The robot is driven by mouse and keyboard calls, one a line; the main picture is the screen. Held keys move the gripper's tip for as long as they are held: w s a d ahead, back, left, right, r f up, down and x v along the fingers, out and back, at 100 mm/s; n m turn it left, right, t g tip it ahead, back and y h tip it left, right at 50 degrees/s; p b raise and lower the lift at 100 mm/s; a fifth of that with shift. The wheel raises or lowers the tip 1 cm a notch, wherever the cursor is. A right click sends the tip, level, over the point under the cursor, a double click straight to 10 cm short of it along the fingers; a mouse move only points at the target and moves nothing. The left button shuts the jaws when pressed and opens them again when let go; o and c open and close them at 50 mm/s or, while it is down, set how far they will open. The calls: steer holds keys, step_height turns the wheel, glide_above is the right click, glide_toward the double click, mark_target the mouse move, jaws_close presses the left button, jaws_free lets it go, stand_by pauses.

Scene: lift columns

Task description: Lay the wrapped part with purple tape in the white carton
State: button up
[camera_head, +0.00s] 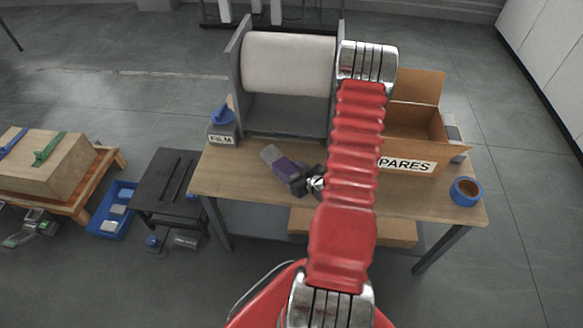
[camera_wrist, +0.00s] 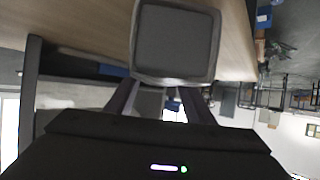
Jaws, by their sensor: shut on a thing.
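The wrapped part (camera_head: 284,166) has a pale grey end and a purple band. It shows over the table's left part in the head view. My gripper (camera_head: 299,183) is shut on its near right end. In the wrist view my two fingers (camera_wrist: 163,88) reach up to a dark grey, rounded block face (camera_wrist: 176,40), which fills the space beyond their tips; no purple shows clearly there. Whether the part touches the table I cannot tell. I see no clearly white carton. An open brown box (camera_head: 418,128) labelled "PARES", its label partly covered by my arm, stands at the table's right.
A blue tape ring (camera_head: 466,191) lies at the right front corner. The wooden tabletop (camera_head: 225,180) is bare at front left.

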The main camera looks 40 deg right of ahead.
steer(key=o, duration=1.5)
steer(key=v, duration=1.2)
